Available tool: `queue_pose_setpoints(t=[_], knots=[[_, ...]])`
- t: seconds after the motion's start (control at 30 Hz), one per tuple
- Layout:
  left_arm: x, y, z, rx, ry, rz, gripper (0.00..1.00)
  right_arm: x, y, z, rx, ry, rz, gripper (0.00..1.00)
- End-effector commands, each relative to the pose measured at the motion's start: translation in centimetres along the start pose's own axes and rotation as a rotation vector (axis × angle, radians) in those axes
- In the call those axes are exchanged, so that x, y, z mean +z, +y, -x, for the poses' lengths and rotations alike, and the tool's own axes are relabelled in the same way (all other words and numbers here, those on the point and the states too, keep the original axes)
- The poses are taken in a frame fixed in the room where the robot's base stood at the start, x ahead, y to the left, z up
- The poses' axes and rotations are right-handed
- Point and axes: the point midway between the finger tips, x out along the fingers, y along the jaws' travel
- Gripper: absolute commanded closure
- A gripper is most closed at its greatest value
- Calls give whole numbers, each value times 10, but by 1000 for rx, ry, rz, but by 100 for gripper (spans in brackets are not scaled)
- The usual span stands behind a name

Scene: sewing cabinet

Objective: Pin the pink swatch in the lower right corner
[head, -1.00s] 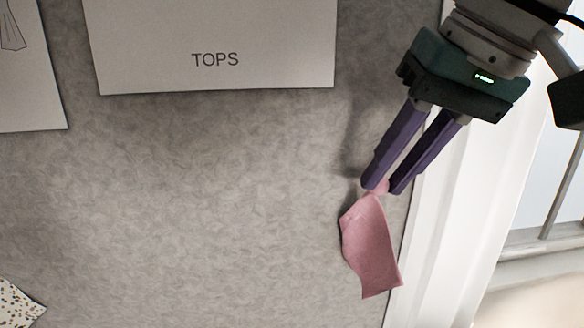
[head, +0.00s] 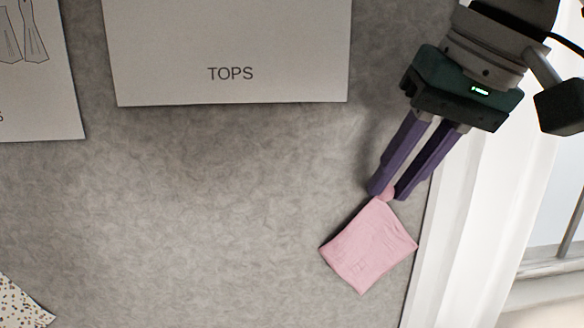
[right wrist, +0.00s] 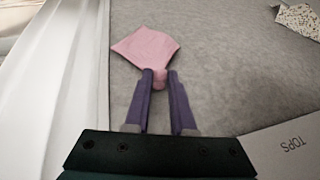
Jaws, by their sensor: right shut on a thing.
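The pink swatch (head: 368,248) hangs from the tips of my right gripper (head: 385,194), tilted so that one corner points up to the fingers. It lies close to the grey board (head: 220,200), near the board's right edge; whether it touches the board I cannot tell. A small round pink piece, perhaps a pin head, sits between the purple fingertips at the swatch's top corner. The right wrist view also shows the swatch (right wrist: 145,46) beyond the fingers of my right gripper (right wrist: 160,78), which are shut on it. My left gripper is not in view.
A white sheet marked TOPS (head: 230,50) is on the board above. Another sheet with drawings (head: 35,75) is at the upper left. A speckled swatch (head: 20,302) is at the lower left. A white window frame (head: 470,220) borders the board. The middle is bare.

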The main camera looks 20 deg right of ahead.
Motion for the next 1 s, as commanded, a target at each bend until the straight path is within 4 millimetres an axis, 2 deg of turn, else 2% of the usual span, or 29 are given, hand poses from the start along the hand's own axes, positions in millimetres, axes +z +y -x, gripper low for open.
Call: queue_pose_setpoints(t=[0.73, 0.77, 1.0], knots=[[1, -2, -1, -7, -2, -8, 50, -7, 0, -3, 0, 0, 0, 100], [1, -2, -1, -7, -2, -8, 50, -7, 0, -3, 0, 0, 0, 74], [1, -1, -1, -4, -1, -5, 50, -7, 0, -3, 0, 0, 0, 47]])
